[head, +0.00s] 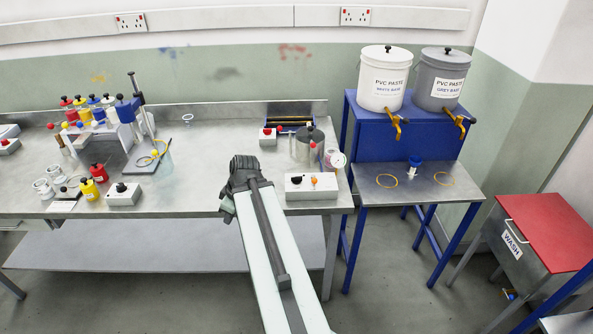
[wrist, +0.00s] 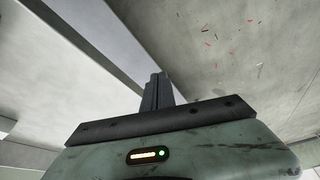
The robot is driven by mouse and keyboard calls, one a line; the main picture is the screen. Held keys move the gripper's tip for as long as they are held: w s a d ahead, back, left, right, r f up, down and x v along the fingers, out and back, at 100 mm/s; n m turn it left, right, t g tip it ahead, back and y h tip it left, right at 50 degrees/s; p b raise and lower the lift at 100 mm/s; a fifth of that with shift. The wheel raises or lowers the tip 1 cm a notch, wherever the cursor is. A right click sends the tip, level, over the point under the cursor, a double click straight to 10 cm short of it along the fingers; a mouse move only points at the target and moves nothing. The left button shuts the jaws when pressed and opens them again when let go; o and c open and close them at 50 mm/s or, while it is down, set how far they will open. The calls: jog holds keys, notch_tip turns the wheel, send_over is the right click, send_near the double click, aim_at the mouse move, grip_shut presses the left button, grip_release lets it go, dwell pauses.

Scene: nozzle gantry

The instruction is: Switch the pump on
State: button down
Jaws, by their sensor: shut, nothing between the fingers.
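My gripper (head: 244,166) is shut and empty over the front part of the workbench, right of its middle. The wrist view shows its closed fingers (wrist: 158,90) against a grey surface. A pale control box (head: 312,187) with a black knob and an orange knob sits at the bench's front right, just right of my gripper and apart from it. A box with a red button (head: 267,137) stands farther back, beside a metal pot (head: 308,147). Another box with a black knob (head: 123,195) sits at the front left. I cannot tell which of these switches the pump.
Coloured bottles and a blue-topped gantry (head: 128,108) stand on the left of the workbench (head: 200,190). White (head: 384,80) and grey (head: 442,82) paste buckets stand on a blue stand at right. A red-lidded wash tank (head: 545,235) is at far right. The bench middle is mostly clear.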

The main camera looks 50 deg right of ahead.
jog(key=s+d+r+n+t+h+p, duration=0.1)
jog(key=s+d+r, duration=0.3)
jog(key=s+d, duration=0.3)
jog(key=s+d+r+n+t+h+p, duration=0.1)
jog(key=s+d+r, duration=0.3)
jog(key=d, duration=1.2)
jog(key=s+t+h+p, duration=0.1)
jog(key=s, duration=0.3)
jog(key=shift+n+p, duration=0.3)
jog(key=shift+s, duration=0.1)
